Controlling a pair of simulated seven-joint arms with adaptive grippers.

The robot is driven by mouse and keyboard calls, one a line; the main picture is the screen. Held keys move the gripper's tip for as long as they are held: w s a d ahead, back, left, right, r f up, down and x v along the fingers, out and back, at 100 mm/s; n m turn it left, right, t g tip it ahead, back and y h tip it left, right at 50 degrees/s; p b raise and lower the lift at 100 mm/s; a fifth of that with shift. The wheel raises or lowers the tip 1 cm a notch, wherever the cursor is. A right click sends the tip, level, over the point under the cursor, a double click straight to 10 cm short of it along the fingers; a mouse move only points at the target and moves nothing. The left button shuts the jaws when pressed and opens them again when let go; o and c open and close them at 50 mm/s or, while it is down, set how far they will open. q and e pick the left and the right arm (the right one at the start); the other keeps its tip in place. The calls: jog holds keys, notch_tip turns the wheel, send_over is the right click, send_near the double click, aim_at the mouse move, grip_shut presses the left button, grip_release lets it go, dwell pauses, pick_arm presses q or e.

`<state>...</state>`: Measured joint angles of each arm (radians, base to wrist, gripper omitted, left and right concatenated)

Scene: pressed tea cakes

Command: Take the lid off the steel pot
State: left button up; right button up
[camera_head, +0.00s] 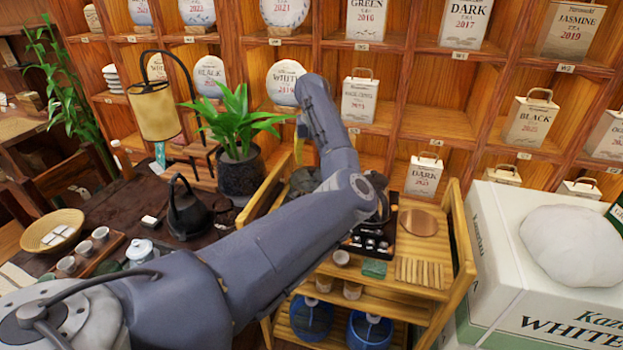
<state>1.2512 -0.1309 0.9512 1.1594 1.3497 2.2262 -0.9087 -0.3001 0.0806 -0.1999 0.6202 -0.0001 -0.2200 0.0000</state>
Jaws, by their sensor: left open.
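My left arm reaches in from the lower left across the picture, over the wooden cart (460,232). Dark parts just past its bent joint seem to be my left gripper (381,207); it is mostly hidden by the arm, open, and I see nothing held. I cannot clearly make out a steel pot. A dark grey shape (303,181) shows behind the arm on the cart, too covered to name. A black kettle (189,212) with a raised handle stands on the dark table, left of the arm. My right gripper is not in view.
A potted plant (240,170) and a lamp (155,112) stand behind the arm. A basket (52,231), small cups and a lidded jar (140,250) are at left. The cart bears a black tray and a wooden slatted mat (420,272). A large white box (500,235) stands at right.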

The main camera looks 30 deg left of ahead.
aim_at(311, 169)
pick_arm(q)
jog(key=shift+w+a+f, duration=0.1)
jog(key=shift+w+f, duration=0.05)
jog(key=shift+f, duration=1.3)
jog(key=shift+w+a+f, duration=0.1)
jog(key=shift+w+f, duration=0.05)
jog(key=shift+f, duration=1.3)
jog(key=shift+o, duration=0.2)
grip_shut()
